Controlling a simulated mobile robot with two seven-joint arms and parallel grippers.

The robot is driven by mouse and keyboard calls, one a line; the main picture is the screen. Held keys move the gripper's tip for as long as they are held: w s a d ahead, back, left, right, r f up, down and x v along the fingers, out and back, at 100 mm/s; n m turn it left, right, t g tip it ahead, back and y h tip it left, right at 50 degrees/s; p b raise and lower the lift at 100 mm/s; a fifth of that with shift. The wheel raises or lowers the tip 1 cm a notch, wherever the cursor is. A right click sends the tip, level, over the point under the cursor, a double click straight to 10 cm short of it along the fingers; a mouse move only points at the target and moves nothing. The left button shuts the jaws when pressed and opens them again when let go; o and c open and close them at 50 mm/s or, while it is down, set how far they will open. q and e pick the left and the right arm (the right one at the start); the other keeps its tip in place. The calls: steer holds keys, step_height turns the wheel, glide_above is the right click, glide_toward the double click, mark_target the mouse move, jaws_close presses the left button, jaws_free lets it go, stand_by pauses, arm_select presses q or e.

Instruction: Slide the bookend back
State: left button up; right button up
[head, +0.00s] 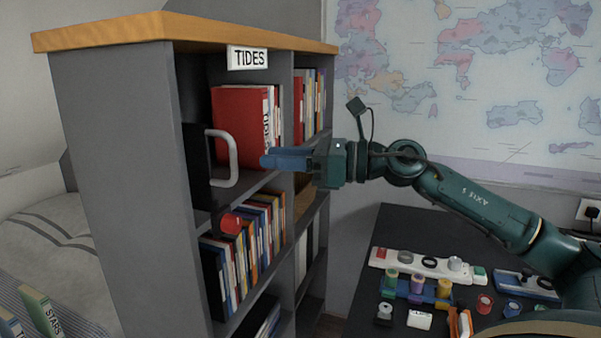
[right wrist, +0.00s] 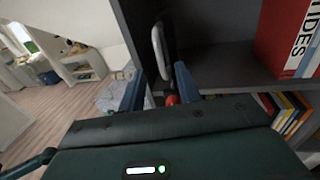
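The bookend (head: 196,165) is a dark upright plate with a pale grey U-shaped handle (head: 235,158). It stands at the left end of the upper shelf, and an empty gap lies between it and the red book (head: 240,125). My right gripper (head: 268,160) points at the handle, with a small gap between its blue fingertips and the handle in the head view. In the right wrist view the fingers (right wrist: 158,88) are spread and empty, and the handle (right wrist: 158,50) appears between and beyond them. My left gripper is not in view.
A "TIDES" label (head: 248,58) hangs at the bookcase top (head: 190,28). A red knob (head: 231,222) sits near the shelf edge below the handle. Books (head: 255,235) fill the lower shelf. A dark desk (head: 385,228) with small parts stands at right.

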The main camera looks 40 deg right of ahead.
arm_select(q)
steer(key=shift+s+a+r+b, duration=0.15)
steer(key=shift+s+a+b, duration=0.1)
steer(key=shift+b, duration=0.25)
arm_select(e)
steer(key=shift+v, duration=1.5)
